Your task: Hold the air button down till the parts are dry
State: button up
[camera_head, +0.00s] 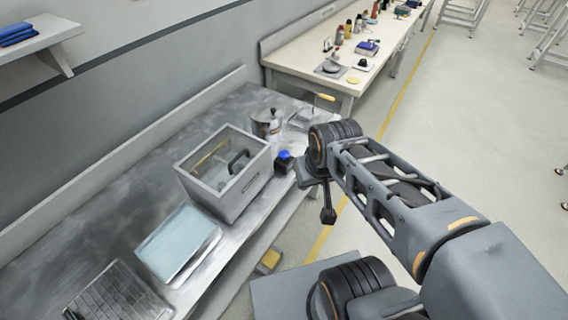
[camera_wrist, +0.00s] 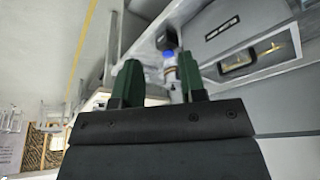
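The air button is a blue cap (camera_head: 285,155) on a small dark block, on the metal bench beside the right corner of a grey box. In the wrist view a blue cap (camera_wrist: 168,54) shows between and beyond my fingertips, with a black block just above it. The grey box (camera_head: 224,180) has a clear lid and a black handle; something yellowish shows inside, but the parts are unclear. My gripper (camera_wrist: 158,65) has two green fingers, apart and empty. In the head view my wrist hangs just right of the button, with no contact seen.
A metal pot (camera_head: 266,124) stands behind the button. A tray with a pale blue surface (camera_head: 178,243) and a wire rack (camera_head: 117,294) lie nearer on the bench. A second table (camera_head: 318,68) with several items stands at the back.

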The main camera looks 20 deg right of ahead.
aim_at(283, 154)
jog(key=z, duration=1.75)
jog(key=i, duration=0.8)
jog(key=u, duration=2.95)
